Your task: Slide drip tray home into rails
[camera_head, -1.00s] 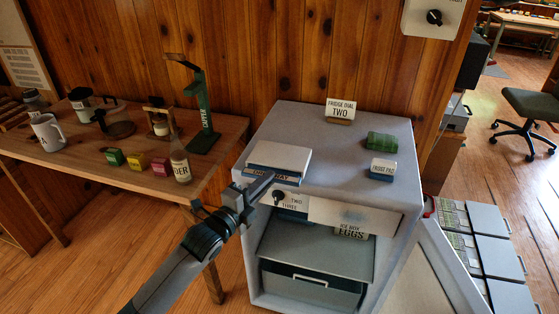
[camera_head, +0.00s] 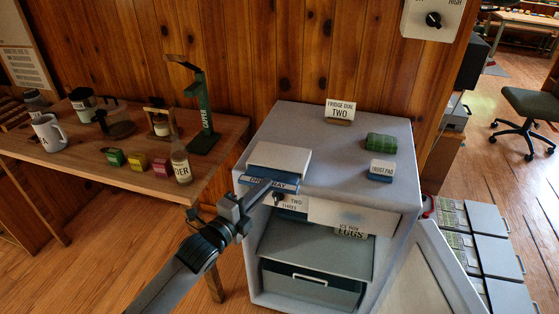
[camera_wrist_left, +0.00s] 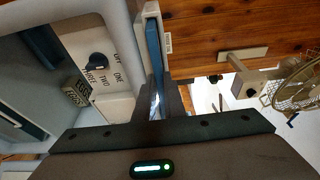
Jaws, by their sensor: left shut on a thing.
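The drip tray (camera_head: 268,182), a thin blue piece with a "DRIP TRAY" label, is at the front edge of the grey fridge top, by a white block (camera_head: 280,158). My left gripper (camera_head: 261,190) is shut on it from the front. In the left wrist view the blue tray (camera_wrist_left: 154,48) runs up from between the fingers (camera_wrist_left: 163,95), along a white surface. The fingers hide part of it. Whether it touches the white block is unclear. I cannot make out the rails. My right gripper is out of view.
The open fridge (camera_head: 384,170) has a control dial (camera_head: 279,197) just below the tray and an eggs label inside. A green roll (camera_head: 380,147) and a small "FROST PAD" block (camera_head: 381,171) stand on top. The wooden bench (camera_head: 130,178) at left holds jars and a green capper.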

